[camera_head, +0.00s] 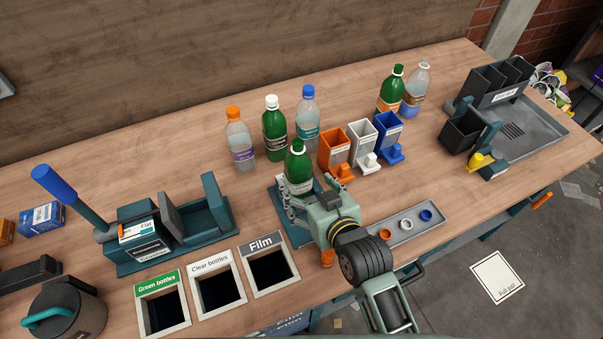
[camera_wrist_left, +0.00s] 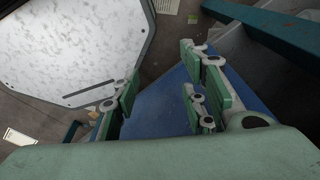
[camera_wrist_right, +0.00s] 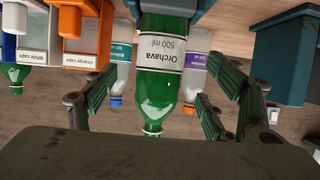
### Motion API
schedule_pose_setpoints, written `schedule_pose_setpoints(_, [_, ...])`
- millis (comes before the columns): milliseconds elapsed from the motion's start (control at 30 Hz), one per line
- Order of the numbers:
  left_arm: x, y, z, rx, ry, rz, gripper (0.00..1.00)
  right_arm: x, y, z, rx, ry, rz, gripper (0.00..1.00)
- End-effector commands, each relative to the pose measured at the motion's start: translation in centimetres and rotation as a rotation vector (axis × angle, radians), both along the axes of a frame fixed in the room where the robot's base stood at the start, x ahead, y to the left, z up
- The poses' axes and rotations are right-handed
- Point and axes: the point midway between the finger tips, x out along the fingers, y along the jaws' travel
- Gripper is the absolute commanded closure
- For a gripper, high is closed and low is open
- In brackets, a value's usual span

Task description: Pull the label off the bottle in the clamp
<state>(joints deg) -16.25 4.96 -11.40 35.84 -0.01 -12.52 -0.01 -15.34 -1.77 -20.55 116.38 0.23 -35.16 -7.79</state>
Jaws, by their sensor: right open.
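The green bottle (camera_head: 298,169) stands upright at the teal clamp (camera_head: 277,199) near the middle of the bench. Its white label (camera_wrist_right: 163,45), reading "Orchava 500 ml", is still around it in the right wrist view, where the bottle looks upside down. My right gripper (camera_head: 309,190) is open, with its fingers on either side of the bottle and visible gaps to it. The gripper hides part of the clamp and the bottle's lower part in the head view. My left gripper (camera_wrist_left: 160,98) is open and empty in the left wrist view, away from the bottle, and out of the head view.
Bins marked Film (camera_head: 272,270), Clear bottles (camera_head: 217,289) and Green bottles (camera_head: 162,306) are in front. Several bottles (camera_head: 273,128) stand behind the clamp. Cap boxes (camera_head: 333,150) and a grey cap tray (camera_head: 406,224) are to the right. A lever press (camera_head: 150,230) stands left.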

Motion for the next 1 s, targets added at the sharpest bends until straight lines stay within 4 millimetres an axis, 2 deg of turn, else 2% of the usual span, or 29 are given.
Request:
schedule_pose_setpoints(67, [0.7,0.2,0.2,0.002,-0.009,-0.001,0.6,0.5,0.2,-0.2,0.0,0.001,0.0,0.23])
schedule_pose_setpoints(167, [0.4,0.2,0.4,0.002,-0.005,-0.001,0.6,1.6,0.7,-0.6,0.001,0.002,-0.001,0.23])
schedule_pose_setpoints(400, [-3.7,-0.9,0.6,-0.008,0.053,0.001,0.6,4.6,1.9,-2.0,0.002,0.002,0.0,0.23])
schedule_pose_setpoints(467, [-4.1,-1.0,0.7,-0.01,0.057,0.001,0.6,5.2,2.1,-2.3,0.001,0.001,0.001,0.23])
schedule_pose_setpoints(567, [-3.9,-1.0,0.8,-0.01,0.053,0.001,0.6,5.9,2.4,-2.7,0.0,0.001,0.0,0.23])
schedule_pose_setpoints(833, [-0.5,-0.9,1.0,-0.011,0.003,0.001,0.6,6.4,2.7,-3.0,0.0,0.001,0.0,0.23])
schedule_pose_setpoints(967, [-0.4,-0.8,1.0,-0.01,0.003,0.002,0.6,6.4,2.7,-3.0,0.0,0.001,0.0,0.23])
schedule_pose_setpoints(1000, [-0.5,-0.7,1.0,-0.009,0.005,0.002,0.6,6.4,2.7,-3.0,0.0,0.001,0.0,0.26])
